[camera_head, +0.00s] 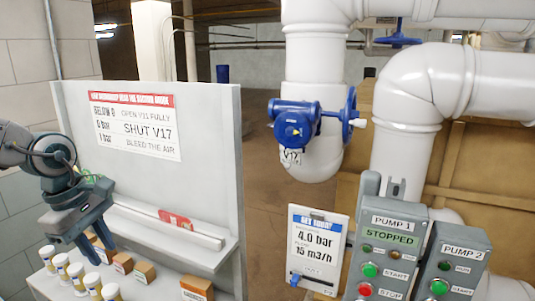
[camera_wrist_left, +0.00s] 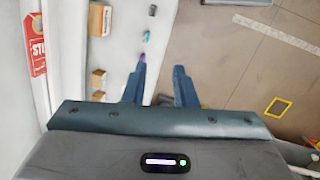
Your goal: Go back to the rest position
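My left gripper (camera_head: 88,248) hangs in front of the white panel at the left of the head view, over the white shelf (camera_head: 160,286), pointing down. In the left wrist view its two blue fingers (camera_wrist_left: 161,67) are apart, with nothing held between them. A small purple item shows close to one fingertip; I cannot tell whether they touch. My right gripper is in neither view.
Several white bottles with yellow labels (camera_head: 93,284) and small brown boxes (camera_head: 145,272) stand on the shelf. A white panel with a sign (camera_head: 135,125) rises behind. A blue valve (camera_head: 297,127), pipes (camera_head: 410,90) and pump boxes (camera_head: 392,250) stand right. Floor is bare between.

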